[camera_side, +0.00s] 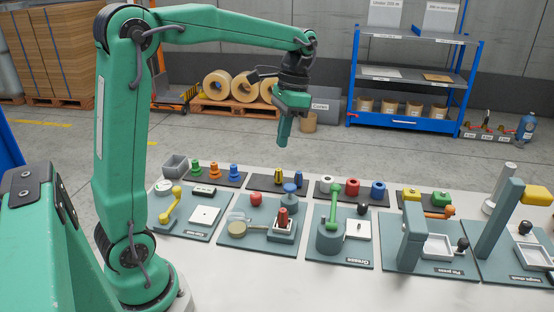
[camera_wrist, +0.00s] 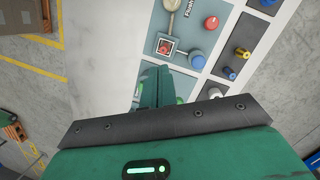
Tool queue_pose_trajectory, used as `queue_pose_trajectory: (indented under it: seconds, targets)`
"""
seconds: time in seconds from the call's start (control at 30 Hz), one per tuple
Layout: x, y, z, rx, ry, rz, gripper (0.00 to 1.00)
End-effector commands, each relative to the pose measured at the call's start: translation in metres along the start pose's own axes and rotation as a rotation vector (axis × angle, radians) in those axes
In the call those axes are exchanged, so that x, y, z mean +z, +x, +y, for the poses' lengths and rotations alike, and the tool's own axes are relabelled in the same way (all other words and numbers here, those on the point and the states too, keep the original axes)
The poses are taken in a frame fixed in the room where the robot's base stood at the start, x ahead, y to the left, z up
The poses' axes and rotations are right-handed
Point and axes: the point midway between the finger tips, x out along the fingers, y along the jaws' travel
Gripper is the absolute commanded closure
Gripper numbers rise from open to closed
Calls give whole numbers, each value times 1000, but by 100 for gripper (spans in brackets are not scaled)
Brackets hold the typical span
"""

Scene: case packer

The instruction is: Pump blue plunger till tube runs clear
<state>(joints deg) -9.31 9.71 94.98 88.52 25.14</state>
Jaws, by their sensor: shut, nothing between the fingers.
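The blue plunger (camera_side: 290,188) is a round blue knob on a short stem, on a grey-green station board (camera_side: 262,243) in the side view. It also shows in the wrist view (camera_wrist: 197,62). A red part (camera_side: 283,218) stands in a small framed square beside it, and a red knob (camera_side: 255,198) is to its left. My gripper (camera_side: 283,143) is shut and empty, pointing down, high above and behind the board, clear of the plunger.
Coloured parts stand on dark strips (camera_side: 216,177) along the back. The air around my gripper is free.

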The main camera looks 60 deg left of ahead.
Motion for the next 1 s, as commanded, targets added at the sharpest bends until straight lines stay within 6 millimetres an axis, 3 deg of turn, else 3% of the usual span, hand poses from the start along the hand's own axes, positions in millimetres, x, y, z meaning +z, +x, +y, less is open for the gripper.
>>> queue_pose_trajectory:
  seconds: [0.6, 1.0]
  targets:
    - [-46, 28, -52, 162, 109, -233, 100]
    - [-61, 48, -74, 249, 159, -322, 100]
